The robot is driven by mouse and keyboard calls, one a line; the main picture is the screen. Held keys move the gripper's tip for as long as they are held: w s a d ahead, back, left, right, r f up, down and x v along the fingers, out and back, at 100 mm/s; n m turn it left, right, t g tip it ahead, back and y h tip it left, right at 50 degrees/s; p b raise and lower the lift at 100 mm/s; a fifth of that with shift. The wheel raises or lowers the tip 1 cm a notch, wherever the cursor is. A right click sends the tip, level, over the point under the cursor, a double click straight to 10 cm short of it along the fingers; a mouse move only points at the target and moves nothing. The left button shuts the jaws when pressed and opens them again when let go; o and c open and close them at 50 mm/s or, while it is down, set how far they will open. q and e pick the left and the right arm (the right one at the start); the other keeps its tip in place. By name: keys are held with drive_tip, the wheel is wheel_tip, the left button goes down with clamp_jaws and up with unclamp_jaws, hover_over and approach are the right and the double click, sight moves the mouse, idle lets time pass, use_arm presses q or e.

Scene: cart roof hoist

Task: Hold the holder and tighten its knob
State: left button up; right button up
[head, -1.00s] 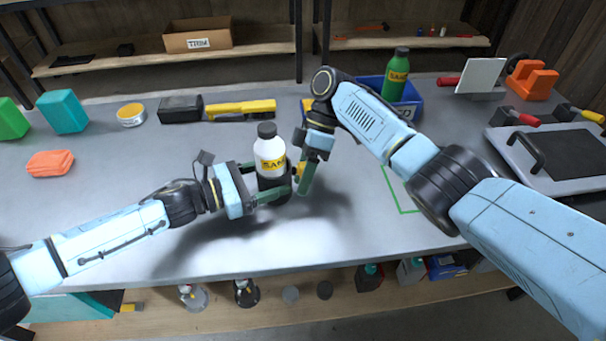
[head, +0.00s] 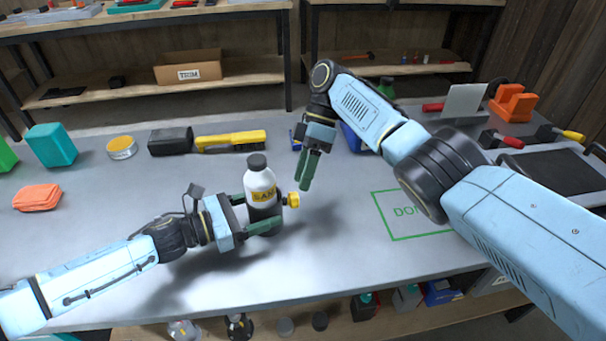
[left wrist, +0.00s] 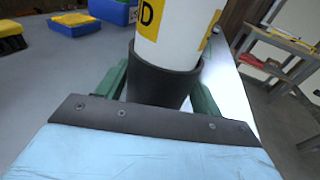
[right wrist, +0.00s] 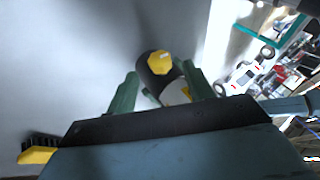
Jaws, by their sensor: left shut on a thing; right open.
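My left gripper (head: 268,214) is shut on a dark cup-shaped holder (head: 266,220). A white bottle with a dark cap and yellow label (head: 261,184) stands upright in the holder. The holder (left wrist: 162,78) also shows between the green fingers in the left wrist view. A yellow knob (head: 292,200) sticks out from the holder's right side. My right gripper (head: 304,184) is open, just above and right of the knob and apart from it. In the right wrist view the knob (right wrist: 160,62) lies between the open fingers' directions, beyond their tips. Whether the holder touches the table is unclear.
A green marked outline (head: 382,222) lies on the table at right, partly hidden by my right arm. A yellow-handled brush (head: 230,140), a yellow tin (head: 122,147) and an orange block (head: 37,198) lie at back and left. The table front is clear.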

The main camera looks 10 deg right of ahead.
use_arm(q)
drive_tip(key=o, duration=1.2)
drive_tip(key=shift+o, duration=0.2)
drive_tip(key=shift+r+p+v, duration=0.15)
drive_tip(key=shift+p+v, duration=0.15)
drive_tip(key=shift+v, duration=0.5)
drive_tip(key=shift+r+p+v, duration=0.1)
drive_tip(key=shift+p+v, duration=0.15)
drive_tip(key=shift+v, duration=0.5)
drive_tip(key=shift+r+p+v, duration=0.15)
drive_tip(key=shift+p+v, duration=0.1)
drive_tip(key=shift+v, duration=0.95)
drive_tip(key=shift+r+p+v, duration=0.2)
drive_tip(key=shift+p+v, duration=0.05)
drive_tip(key=shift+v, duration=1)
